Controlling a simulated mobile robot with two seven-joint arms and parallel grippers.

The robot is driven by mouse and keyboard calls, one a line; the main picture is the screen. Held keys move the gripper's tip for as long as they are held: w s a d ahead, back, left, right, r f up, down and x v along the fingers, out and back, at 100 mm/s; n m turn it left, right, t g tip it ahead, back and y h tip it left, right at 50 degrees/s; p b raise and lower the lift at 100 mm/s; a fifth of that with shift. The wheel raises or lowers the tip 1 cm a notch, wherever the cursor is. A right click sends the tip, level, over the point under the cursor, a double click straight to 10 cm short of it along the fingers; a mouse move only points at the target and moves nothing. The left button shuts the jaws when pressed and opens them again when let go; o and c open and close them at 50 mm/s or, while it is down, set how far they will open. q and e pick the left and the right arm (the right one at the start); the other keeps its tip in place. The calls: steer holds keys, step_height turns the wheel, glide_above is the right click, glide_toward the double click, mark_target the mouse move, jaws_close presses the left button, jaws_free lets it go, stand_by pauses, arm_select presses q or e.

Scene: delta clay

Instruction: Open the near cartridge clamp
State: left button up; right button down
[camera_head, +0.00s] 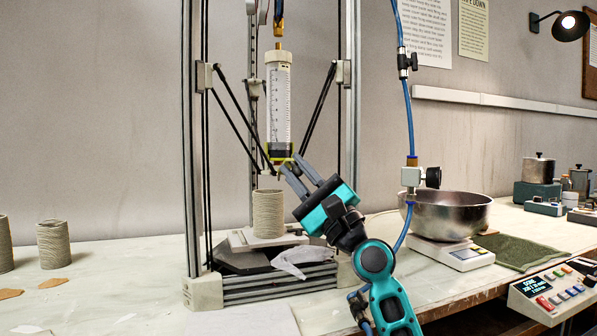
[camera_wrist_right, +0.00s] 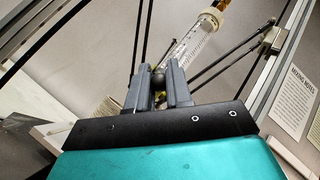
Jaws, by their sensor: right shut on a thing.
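The clear cartridge (camera_head: 278,105) with a printed scale stands upright in the printer frame. The near clamp (camera_head: 279,153), a dark band with yellow edges, sits around the cartridge's lower end. My right gripper (camera_head: 291,166) reaches up from the lower right to the clamp's right front side. In the right wrist view its fingers (camera_wrist_right: 159,75) are shut on a small dark round knob (camera_wrist_right: 158,79), apparently the clamp's handle. The cartridge (camera_wrist_right: 193,45) rises behind the fingers there. The fingers hide much of the clamp, so its opening cannot be made out. My left gripper is not in view.
A ribbed clay cylinder (camera_head: 268,213) stands on the build plate below the nozzle. Dark diagonal rods (camera_head: 319,108) flank the cartridge. A blue hose (camera_head: 408,120) hangs to the right, before a steel bowl (camera_head: 445,214) on a scale. More clay cylinders (camera_head: 53,244) stand left.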

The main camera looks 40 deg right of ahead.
steer(key=shift+w+f, duration=0.15)
steer(key=shift+f, duration=0.1)
steer(key=c, duration=1.3)
jaws_free()
steer(key=shift+o, duration=1.1)
steer(key=shift+r, duration=0.1)
arm_select(q)
steer(key=b, duration=0.1)
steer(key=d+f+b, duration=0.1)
steer(key=b, duration=0.1)
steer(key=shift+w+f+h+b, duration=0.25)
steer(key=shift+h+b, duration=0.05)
arm_select(e)
steer(key=v, duration=1.2)
